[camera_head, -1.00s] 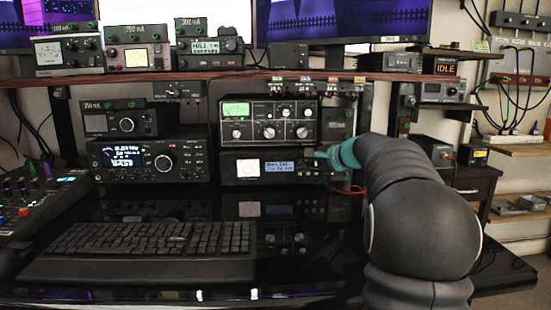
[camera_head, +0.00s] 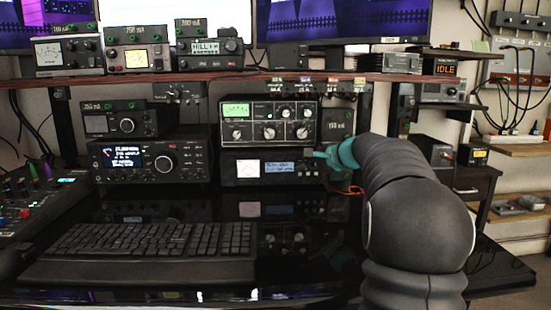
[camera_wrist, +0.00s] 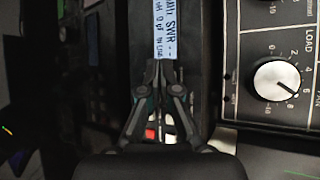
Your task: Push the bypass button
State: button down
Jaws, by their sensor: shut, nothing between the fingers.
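The black tuner unit (camera_head: 245,170) with a white meter and a blue display (camera_head: 280,168) sits on the desk under a larger tuner. Its display (camera_wrist: 166,32) shows in the wrist view, turned sideways, with "SWR" on it. My gripper (camera_head: 317,153) is at the unit's right end in the head view. In the wrist view my gripper (camera_wrist: 159,70) is shut and empty, its tips over the front by the display's end. Small red and white patches (camera_wrist: 151,133) show between the finger links. I cannot tell which button is bypass, nor whether the tips touch the unit.
The larger tuner (camera_head: 268,122) with several knobs is directly above; its LOAD knob (camera_wrist: 277,80) is right of my fingers in the wrist view. A red wire (camera_head: 352,190) hangs near my gripper. A keyboard (camera_head: 150,245) lies in front on the glossy desk.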

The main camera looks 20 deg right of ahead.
dwell(0.3)
jog(key=shift+s+a+b, duration=0.15)
jog(key=shift+s+b, duration=0.2)
jog(key=shift+s, duration=0.15)
jog(key=shift+s+a+f+b, duration=0.1)
jog(key=shift+s+a+b, duration=0.15)
jog(key=shift+s+b, duration=0.35)
jog(key=shift+s+a+b, duration=0.2)
jog(key=shift+s+b, duration=0.15)
jog(key=shift+s, duration=0.45)
jog(key=shift+s+a+b, duration=0.2)
jog(key=shift+s+b, duration=0.1)
jog(key=shift+s, duration=0.45)
jog(key=shift+s+a+b, duration=0.2)
jog(key=shift+s+b, duration=0.1)
jog(key=shift+s, duration=0.45)
